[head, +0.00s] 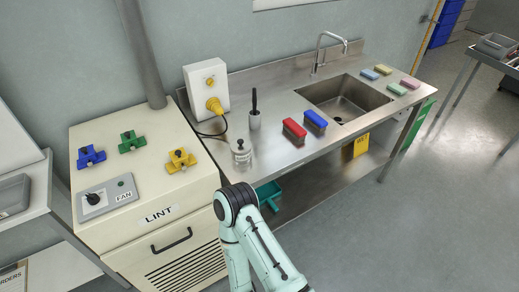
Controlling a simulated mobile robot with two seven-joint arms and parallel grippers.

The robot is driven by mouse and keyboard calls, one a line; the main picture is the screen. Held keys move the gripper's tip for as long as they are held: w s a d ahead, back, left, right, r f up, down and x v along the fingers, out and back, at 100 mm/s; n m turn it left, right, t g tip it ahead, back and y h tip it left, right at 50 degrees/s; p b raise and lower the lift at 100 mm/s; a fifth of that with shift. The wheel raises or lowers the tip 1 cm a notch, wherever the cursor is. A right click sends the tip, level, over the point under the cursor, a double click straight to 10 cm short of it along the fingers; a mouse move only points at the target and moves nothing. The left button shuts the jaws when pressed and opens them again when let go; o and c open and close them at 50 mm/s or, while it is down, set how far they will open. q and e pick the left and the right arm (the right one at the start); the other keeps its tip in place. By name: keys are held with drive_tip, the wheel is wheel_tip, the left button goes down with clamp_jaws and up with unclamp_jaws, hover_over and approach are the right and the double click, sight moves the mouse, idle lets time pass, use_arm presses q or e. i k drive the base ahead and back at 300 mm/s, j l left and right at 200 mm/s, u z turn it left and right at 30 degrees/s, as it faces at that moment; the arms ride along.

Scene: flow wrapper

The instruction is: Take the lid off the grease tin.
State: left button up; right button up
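A small silvery canister (240,158) with a knob on top stands near the front left corner of the steel sink counter. It may be the grease tin, but it is too small for me to read or be sure. Its top appears to be on. One of my arms reaches up from the bottom of the head view, its dark joint just below the canister. Neither of my grippers shows in this view.
The steel counter (285,95) holds a pale cup (254,121) with a black handle, red (294,131) and blue (315,122) brushes, a sink (345,98) and several sponges. A white box (206,83) with a yellow plug and cable stands behind. The LINT cabinet (145,150) is left.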

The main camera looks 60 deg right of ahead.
sight(239, 146)
drive_tip(key=z, duration=1.8)
drive_tip(key=i+l+u, duration=0.15)
drive_tip(key=l, duration=0.25)
drive_tip(key=k, duration=0.05)
